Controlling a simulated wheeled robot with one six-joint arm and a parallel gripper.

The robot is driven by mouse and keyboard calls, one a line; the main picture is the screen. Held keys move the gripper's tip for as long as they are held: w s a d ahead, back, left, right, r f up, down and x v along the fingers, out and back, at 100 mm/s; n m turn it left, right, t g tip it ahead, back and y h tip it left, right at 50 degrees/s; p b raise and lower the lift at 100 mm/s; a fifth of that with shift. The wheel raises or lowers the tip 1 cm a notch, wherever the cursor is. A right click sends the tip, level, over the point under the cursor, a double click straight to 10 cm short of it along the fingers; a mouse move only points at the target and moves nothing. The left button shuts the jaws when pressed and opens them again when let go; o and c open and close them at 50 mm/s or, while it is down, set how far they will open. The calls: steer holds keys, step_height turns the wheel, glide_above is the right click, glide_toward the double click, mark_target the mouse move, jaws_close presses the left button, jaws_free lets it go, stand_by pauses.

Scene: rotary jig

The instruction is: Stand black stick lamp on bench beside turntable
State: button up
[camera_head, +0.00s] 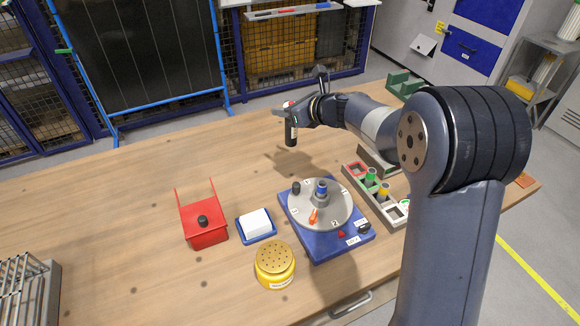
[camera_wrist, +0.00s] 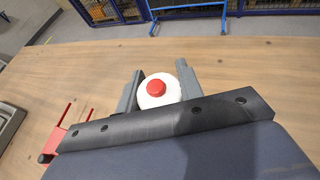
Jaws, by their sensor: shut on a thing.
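My gripper (camera_head: 287,112) is shut on the black stick lamp (camera_head: 291,135) and holds it upright in the air above the bench (camera_head: 150,165), behind the turntable. In the wrist view, the lamp's white top with a red button (camera_wrist: 157,88) shows between the two grey fingers (camera_wrist: 158,92); the rest of it is hidden below. The turntable (camera_head: 334,217) is a grey numbered disc on a blue base. A black piece, an orange piece and a blue-and-grey centre post are on it.
A red fixture (camera_head: 207,238), a white block (camera_head: 256,222) in a blue tray and a yellow perforated pot (camera_head: 275,264) stand left of the turntable. A compartment tray (camera_head: 388,208) with coloured pieces is at its right.

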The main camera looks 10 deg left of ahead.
mark_target(287, 137)
step_height(287, 137, down, 10)
steer(key=shift+r, duration=0.25)
steer(key=shift+f+b, duration=0.25)
steer(key=shift+b, duration=0.25)
steer(key=o, duration=1.1)
steer(key=shift+r, duration=0.1)
steer(key=shift+r, duration=0.15)
steer(key=b+v, duration=0.1)
steer(key=v, duration=1.1)
